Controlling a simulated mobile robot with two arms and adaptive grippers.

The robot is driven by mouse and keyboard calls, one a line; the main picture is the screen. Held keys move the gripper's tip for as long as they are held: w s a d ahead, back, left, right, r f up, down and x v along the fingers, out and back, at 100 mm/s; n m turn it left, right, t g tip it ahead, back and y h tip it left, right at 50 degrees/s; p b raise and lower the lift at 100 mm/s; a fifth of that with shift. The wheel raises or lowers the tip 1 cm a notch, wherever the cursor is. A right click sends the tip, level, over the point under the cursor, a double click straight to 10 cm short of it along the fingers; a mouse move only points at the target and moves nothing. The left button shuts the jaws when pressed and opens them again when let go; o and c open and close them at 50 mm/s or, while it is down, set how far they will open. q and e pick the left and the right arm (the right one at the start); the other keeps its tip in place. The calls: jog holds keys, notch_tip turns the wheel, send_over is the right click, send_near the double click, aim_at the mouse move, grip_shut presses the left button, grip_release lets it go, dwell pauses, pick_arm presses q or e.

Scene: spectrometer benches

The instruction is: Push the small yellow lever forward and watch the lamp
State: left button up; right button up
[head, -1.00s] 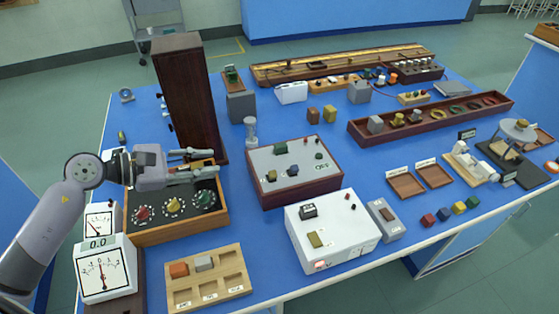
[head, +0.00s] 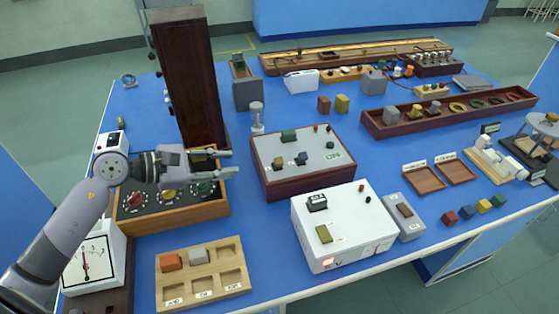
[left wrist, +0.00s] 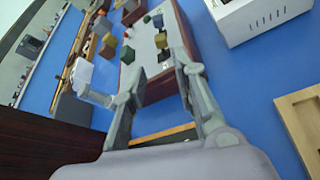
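My left gripper (head: 235,162) is open and empty, its two fingers pointing right toward the dark red box with a grey top (head: 315,146). In the left wrist view that box's grey top (left wrist: 146,45) shows beyond the spread fingers. The grey top carries a small olive-yellow piece (head: 278,163), a green one (head: 289,136) and a dark blue one (head: 302,158). The white box (head: 352,222) has another olive-yellow piece (head: 324,234) and a glowing red spot (head: 328,262). I cannot tell which yellow piece is the lever or which spot is the lamp. My right gripper is not in view.
A wooden box with knobs (head: 142,222) lies beneath my left arm. A tall dark cabinet (head: 187,80) stands close behind it. A wooden sorting tray (head: 207,285) and a meter (head: 90,262) are in front. Bare blue tabletop (head: 262,222) lies before the grey-topped box.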

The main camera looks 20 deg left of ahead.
aim_at(277, 161)
pick_arm(q)
jog(key=p+x, duration=0.3)
jog(key=x, duration=1.2)
jog(key=shift+d+f, duration=0.15)
jog(key=shift+d, duration=0.05)
grip_shut()
